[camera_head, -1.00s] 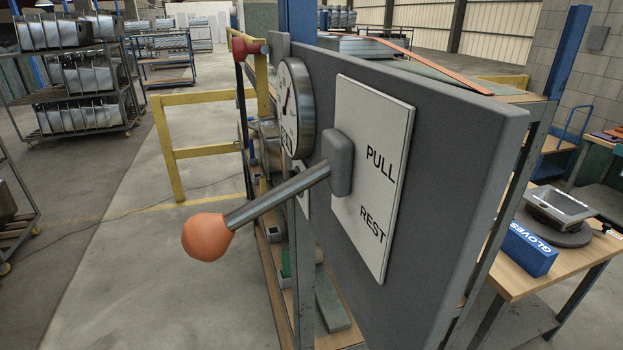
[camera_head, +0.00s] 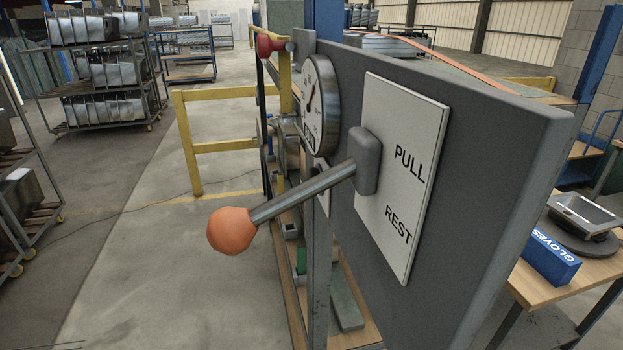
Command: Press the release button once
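A grey upright panel (camera_head: 470,150) stands close in front at the right, seen at a slant. A red round knob on a short metal stem (camera_head: 268,45), which looks like a push button, sticks out at its far upper left edge. A lever with an orange ball end (camera_head: 230,231) juts out to the left from a grey mount (camera_head: 368,160) beside a white plate (camera_head: 412,215) marked PULL and REST. A round dial gauge (camera_head: 325,105) sits between the lever and the red knob; its lettering is partly hidden. My gripper is not in view.
A yellow rail (camera_head: 228,146) stands behind the panel at left. Wheeled racks with metal sinks (camera_head: 105,70) are at the far left. A wooden table with a blue GLOVES box (camera_head: 550,258) is at right. The floor left of the lever is clear.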

